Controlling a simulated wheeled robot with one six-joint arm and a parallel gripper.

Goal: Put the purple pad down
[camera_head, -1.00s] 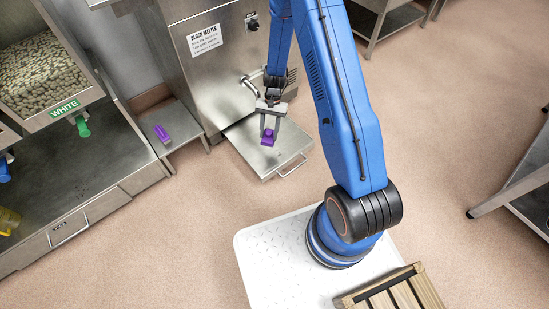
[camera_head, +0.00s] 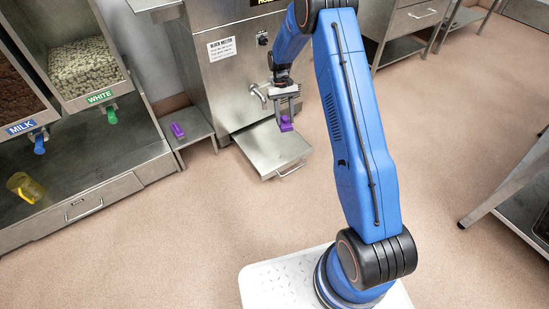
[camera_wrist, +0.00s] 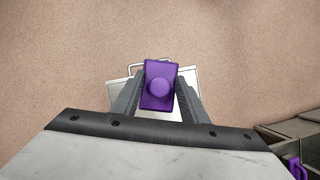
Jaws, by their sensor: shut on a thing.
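A purple pad (camera_head: 286,124) with a round knob on top is held in my gripper (camera_head: 287,112) above the metal drop shelf of the block melter. In the wrist view the pad (camera_wrist: 159,87) sits between the two fingers of my gripper (camera_wrist: 158,92), which are shut on it. The metal shelf (camera_head: 262,155) shows below the pad, with a wire handle at its front edge. A second purple pad (camera_head: 178,130) lies on a small side shelf (camera_head: 194,126) to the left of the melter. It partly shows at the wrist view's lower right corner (camera_wrist: 296,166).
The block melter (camera_head: 225,75) stands behind, with a tap above the shelf. Bins marked MILK and WHITE are over a metal counter (camera_head: 75,160) at the left, with a yellow jug (camera_head: 25,187). A metal table stands at the right. The floor between is clear.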

